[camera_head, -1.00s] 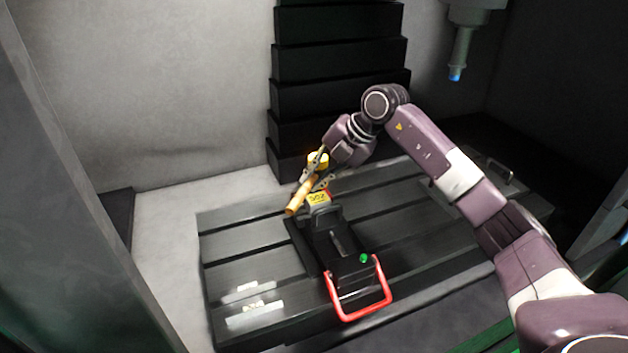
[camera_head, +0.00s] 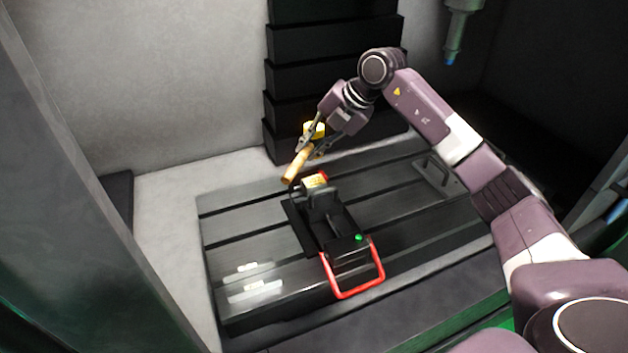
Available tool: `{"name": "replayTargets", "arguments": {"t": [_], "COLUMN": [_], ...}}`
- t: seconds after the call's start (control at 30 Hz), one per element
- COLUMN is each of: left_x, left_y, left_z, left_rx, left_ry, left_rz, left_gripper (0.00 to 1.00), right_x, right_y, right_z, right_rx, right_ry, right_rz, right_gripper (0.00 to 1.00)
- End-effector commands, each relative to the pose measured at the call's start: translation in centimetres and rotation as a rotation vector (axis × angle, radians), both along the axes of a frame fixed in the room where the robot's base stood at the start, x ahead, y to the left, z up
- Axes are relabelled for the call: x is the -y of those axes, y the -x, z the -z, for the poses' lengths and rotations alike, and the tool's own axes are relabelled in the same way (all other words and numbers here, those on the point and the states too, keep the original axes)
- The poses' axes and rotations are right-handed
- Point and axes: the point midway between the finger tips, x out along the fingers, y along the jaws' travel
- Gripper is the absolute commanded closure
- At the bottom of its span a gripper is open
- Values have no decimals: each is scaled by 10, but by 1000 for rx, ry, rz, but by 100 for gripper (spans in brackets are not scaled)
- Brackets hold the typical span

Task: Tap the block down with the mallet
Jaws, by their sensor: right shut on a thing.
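My right gripper (camera_head: 309,148) is shut on the mallet (camera_head: 297,165). The mallet has a tan wooden handle, slanting down to the left, and a yellow head (camera_head: 315,130) partly hidden by the gripper. A small block (camera_head: 315,181) with a yellowish face sits at the far end of the black vise (camera_head: 336,235), by its jaws. The mallet is above and behind the block, and a gap shows between them. The vise has a red U-shaped handle (camera_head: 352,292) at the front and a green knob (camera_head: 358,238). My left gripper is not in view.
The vise stands on a dark slotted machine table (camera_head: 250,245). A plate with a handle (camera_head: 438,173) lies at the table's right. A stepped black cover (camera_head: 333,68) rises behind, and a machine head with a blue tip (camera_head: 450,58) hangs at upper right.

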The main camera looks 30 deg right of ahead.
Motion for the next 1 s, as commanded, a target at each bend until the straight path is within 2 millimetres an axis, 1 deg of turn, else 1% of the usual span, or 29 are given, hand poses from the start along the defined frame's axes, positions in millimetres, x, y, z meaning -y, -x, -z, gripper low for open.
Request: {"name": "replayTargets", "arguments": {"t": [0.47,0.57,0.7,0.87,0.93,1.0], "left_x": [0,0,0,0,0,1], "left_y": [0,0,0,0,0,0], "left_z": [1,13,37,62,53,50], "left_rx": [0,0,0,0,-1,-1], "left_ry": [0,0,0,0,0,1], "left_rz": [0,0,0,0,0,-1], "left_gripper": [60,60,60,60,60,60], "right_x": [1,1,1,1,1,1], "right_y": [-2,-2,-2,-2,-3,-3], "right_z": [3,20,59,99,89,85], "right_rx": [2,0,-1,1,6,4], "right_ry": [0,0,1,1,-1,0], "right_rz": [0,0,0,1,1,0], "right_gripper": [100,100,100,100,100,100]}}
